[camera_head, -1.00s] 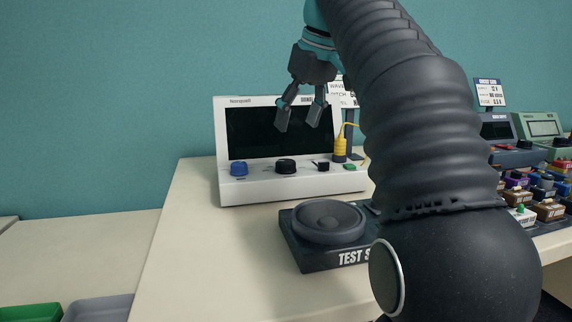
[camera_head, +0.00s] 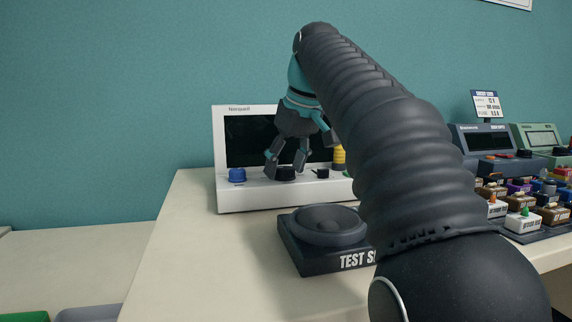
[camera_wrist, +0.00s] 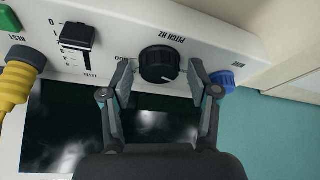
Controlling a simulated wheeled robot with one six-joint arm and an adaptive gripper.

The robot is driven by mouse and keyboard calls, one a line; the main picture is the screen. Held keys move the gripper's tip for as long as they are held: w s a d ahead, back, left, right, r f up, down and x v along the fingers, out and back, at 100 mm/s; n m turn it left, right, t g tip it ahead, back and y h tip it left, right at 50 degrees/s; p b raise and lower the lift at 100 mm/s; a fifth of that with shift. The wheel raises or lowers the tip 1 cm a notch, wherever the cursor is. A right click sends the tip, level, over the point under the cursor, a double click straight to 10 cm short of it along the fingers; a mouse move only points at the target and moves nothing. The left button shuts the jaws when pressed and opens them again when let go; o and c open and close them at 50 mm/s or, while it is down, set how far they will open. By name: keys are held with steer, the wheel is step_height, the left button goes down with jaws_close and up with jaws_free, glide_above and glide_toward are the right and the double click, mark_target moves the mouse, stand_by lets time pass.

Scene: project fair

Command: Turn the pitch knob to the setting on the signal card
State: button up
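The pitch knob (camera_wrist: 159,64) is black and round, under the printed label "PITCH HZ", on the white signal unit (camera_head: 262,195). In the wrist view a white pointer mark shows near its lower right edge. It also shows in the head view (camera_head: 286,174), partly behind the fingers. My gripper (camera_wrist: 160,70) is open, with one fingertip on each side of the knob. I cannot tell whether the fingertips touch it.
A blue knob (camera_wrist: 223,80) sits beside the pitch knob. A black slider (camera_wrist: 77,36), a green button (camera_wrist: 8,18) and a yellow plug (camera_wrist: 16,80) are on the other side. A black test speaker (camera_head: 328,226) stands in front of the unit.

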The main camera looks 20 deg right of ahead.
steer(key=c, duration=0.9)
steer(key=shift+o, duration=0.2)
